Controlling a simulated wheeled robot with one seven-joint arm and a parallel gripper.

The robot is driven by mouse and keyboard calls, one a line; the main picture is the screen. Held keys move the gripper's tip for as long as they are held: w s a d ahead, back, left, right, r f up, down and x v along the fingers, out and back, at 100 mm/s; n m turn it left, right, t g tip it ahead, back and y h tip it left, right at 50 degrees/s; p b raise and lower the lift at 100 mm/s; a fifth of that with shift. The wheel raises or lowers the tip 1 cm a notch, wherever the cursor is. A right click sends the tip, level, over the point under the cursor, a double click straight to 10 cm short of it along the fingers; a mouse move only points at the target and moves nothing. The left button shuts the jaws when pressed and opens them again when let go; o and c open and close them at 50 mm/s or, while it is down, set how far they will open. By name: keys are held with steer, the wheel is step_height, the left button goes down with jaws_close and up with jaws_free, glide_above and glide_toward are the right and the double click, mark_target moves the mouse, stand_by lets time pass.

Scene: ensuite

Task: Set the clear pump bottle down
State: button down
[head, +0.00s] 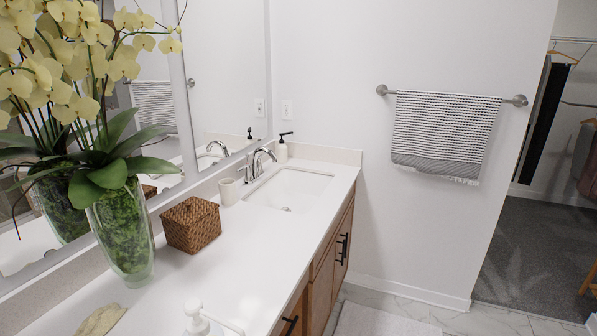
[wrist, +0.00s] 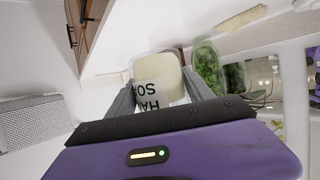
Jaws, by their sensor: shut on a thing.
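The clear pump bottle (wrist: 158,78) is between my gripper's fingers in the wrist view, with cream-coloured contents and dark upside-down lettering. My gripper (wrist: 161,90) is shut on it, one grey finger on each side. In the head view, a white pump top (head: 196,318), apparently this bottle's, shows at the bottom edge over the white counter (head: 215,262). The rest of the bottle and my gripper are outside that view. I cannot tell whether the base touches the counter.
A tan flat object (head: 103,320), a glass vase of orchids (head: 124,235) and a woven box (head: 190,225) stand to the left. A white cup (head: 229,191), the sink (head: 290,187) and a dark-pumped dispenser (head: 283,150) are farther back. The counter's middle is clear.

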steer(key=s+d+f+m+h, duration=0.1)
steer(key=d+f, duration=0.7)
steer(key=d, duration=0.3)
steer(key=s+d+f+m+h, duration=0.1)
steer(key=s+d+f+h, duration=0.1)
steer(key=d+f, duration=0.6)
steer(key=s+d+f+m+t+h, duration=0.1)
steer(key=d+f, duration=0.7)
steer(key=d, duration=0.8)
steer(key=shift+s+f+m+h, duration=0.25)
steer(key=shift+m+h, duration=0.15)
steer(key=shift+m, duration=0.2)
steer(key=shift+r, duration=0.1)
